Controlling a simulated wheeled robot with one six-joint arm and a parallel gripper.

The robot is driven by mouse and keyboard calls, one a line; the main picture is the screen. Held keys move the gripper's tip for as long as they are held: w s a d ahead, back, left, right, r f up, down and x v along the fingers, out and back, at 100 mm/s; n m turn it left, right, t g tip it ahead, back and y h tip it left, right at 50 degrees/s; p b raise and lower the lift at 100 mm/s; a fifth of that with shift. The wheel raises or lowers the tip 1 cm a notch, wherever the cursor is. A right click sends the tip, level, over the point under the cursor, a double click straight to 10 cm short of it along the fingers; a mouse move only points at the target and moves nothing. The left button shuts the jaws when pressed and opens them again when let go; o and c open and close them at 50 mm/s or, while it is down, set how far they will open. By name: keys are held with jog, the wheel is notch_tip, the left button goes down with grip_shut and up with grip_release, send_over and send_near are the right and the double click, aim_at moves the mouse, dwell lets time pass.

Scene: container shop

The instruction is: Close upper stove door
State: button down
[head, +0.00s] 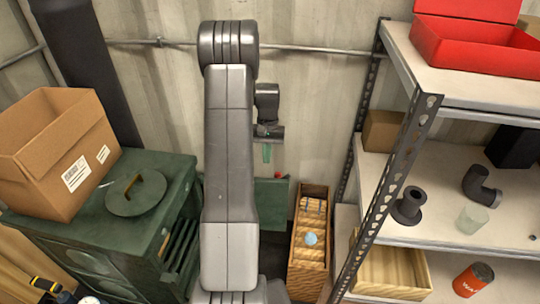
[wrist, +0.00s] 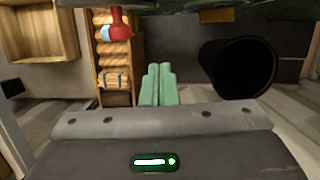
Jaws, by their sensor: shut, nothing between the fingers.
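The dark green stove (head: 110,215) stands at the left in the head view. A green panel (head: 272,192), which looks like its upper door standing open, sticks out to the right behind my arm; its hinge side is hidden. A small red knob (head: 279,177) shows at its top edge and also in the wrist view (wrist: 116,24). My gripper (head: 267,153) is above the panel in the head view. In the wrist view its pale green fingers (wrist: 158,85) are together and empty. I cannot tell whether they touch the panel.
A cardboard box (head: 60,150) and a round lid (head: 136,192) sit on the stove. A wooden crate (head: 309,250) of rolls stands right of the panel. A metal shelf (head: 450,160) fills the right side. A black round object (wrist: 237,68) shows in the wrist view.

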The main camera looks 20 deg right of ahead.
aim_at(265, 180)
jog(key=shift+s+a+f, duration=0.35)
jog(key=shift+s+f, duration=0.55)
jog(key=shift+f, duration=0.05)
jog(key=shift+s+a+f, duration=0.3)
jog(key=shift+s+f, duration=0.55)
jog(key=shift+f, duration=0.15)
jog(key=shift+s+a+f, duration=0.35)
jog(key=shift+s+f, duration=0.55)
jog(key=shift+f, duration=0.05)
jog(key=shift+s, duration=0.1)
